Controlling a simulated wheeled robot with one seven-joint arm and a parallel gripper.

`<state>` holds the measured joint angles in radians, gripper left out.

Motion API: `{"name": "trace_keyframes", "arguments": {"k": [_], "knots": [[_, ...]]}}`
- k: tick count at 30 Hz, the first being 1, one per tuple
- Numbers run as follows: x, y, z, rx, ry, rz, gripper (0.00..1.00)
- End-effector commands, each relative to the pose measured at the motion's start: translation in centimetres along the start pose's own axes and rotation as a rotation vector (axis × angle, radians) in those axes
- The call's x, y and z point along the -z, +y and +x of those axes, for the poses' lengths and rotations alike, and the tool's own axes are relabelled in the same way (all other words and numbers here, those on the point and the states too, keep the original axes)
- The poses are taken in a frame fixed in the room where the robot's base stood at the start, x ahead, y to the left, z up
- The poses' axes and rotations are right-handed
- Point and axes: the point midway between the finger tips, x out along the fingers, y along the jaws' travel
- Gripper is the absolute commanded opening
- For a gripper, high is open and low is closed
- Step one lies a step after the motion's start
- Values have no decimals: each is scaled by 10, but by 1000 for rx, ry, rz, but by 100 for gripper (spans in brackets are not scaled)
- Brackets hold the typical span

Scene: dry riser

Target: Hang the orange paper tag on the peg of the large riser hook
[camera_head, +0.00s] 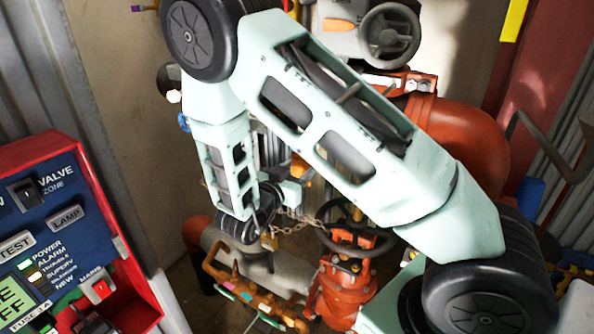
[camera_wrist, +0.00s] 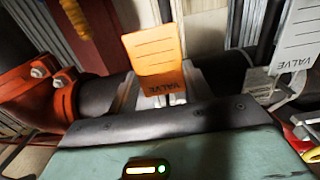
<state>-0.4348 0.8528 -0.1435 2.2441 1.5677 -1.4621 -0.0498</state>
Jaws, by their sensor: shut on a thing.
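In the head view my gripper is mostly hidden behind my own arm, and a small orange patch (camera_head: 301,166) there may be the tag. I cannot make out the peg of the large riser hook in either view. Dark upright bars (camera_wrist: 262,28) stand behind and right of the tag.
A white VALVE tag (camera_wrist: 298,42) hangs close on the right in the wrist view. A red flanged pipe (camera_wrist: 40,88) is at the left. In the head view, a chain (camera_head: 305,219), a dark handwheel (camera_head: 350,240) and a red control panel (camera_head: 75,215) surround my arm.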

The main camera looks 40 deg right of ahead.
Motion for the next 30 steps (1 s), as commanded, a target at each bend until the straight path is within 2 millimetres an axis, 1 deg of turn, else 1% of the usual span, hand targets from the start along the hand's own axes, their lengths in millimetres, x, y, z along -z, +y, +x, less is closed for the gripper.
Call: {"name": "trace_keyframes", "arguments": {"k": [2, 3, 5, 6, 14, 17, 20, 23, 30], "knots": [[0, 0, 0, 0, 0, 0, 29], [0, 0, 0, 0, 0, 0, 55], [0, 0, 0, 0, 0, 0, 72], [0, 0, 0, 0, 0, 0, 75], [0, 0, -1, 0, 0, 0, 75], [-2, -1, -6, 2, -1, 1, 75], [-3, -1, -20, 4, 0, 2, 75], [-4, -1, -40, 5, -2, 3, 75], [-5, -1, -97, 5, -1, 3, 75]]}}
